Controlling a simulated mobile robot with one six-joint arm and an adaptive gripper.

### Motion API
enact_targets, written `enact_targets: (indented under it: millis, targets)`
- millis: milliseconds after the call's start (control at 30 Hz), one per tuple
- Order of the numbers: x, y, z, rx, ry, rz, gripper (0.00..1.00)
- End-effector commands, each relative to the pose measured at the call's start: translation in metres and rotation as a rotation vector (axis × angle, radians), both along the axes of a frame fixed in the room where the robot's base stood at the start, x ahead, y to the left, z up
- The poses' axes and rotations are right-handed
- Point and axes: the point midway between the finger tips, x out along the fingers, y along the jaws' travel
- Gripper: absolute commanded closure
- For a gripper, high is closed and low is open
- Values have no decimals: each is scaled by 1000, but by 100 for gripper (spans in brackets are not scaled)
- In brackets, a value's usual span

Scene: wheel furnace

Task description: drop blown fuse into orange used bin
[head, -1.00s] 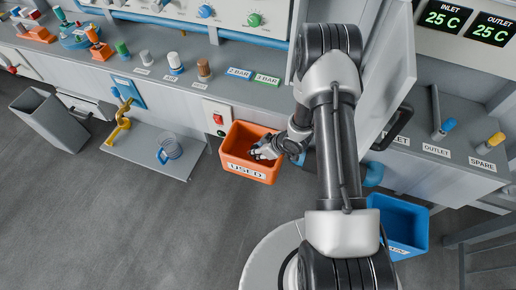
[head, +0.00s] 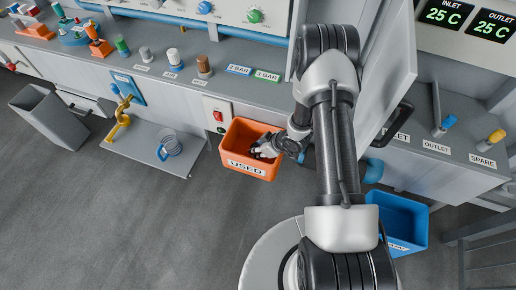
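The orange used bin (head: 248,168), with a white USED label on its front, hangs at the front of the grey bench, left of my arm. My gripper (head: 259,150) is over the bin's opening, with its fingertips pointing left at or inside the rim. It is small and dark in this view, so I cannot tell if it is open or shut. I cannot make out a blown fuse in the gripper or in the bin. Part of the bin's inside is hidden by the gripper.
A blue bin (head: 403,222) stands right of my arm. An open grey door (head: 385,75) with a black handle is close to my arm's right. A red-green switch box (head: 217,114) is left of the orange bin. The floor in front is clear.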

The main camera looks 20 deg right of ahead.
Motion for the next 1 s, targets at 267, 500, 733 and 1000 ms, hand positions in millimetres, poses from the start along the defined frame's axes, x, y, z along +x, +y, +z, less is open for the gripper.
enact_targets:
  millis: [267,500,733,1000]
  targets:
    - [0,0,-4,0,-2,0,72]
    - [0,0,-4,0,0,0,56]
    - [0,0,-4,0,0,0,53]
    - [-5,-6,8,0,-2,-3,53]
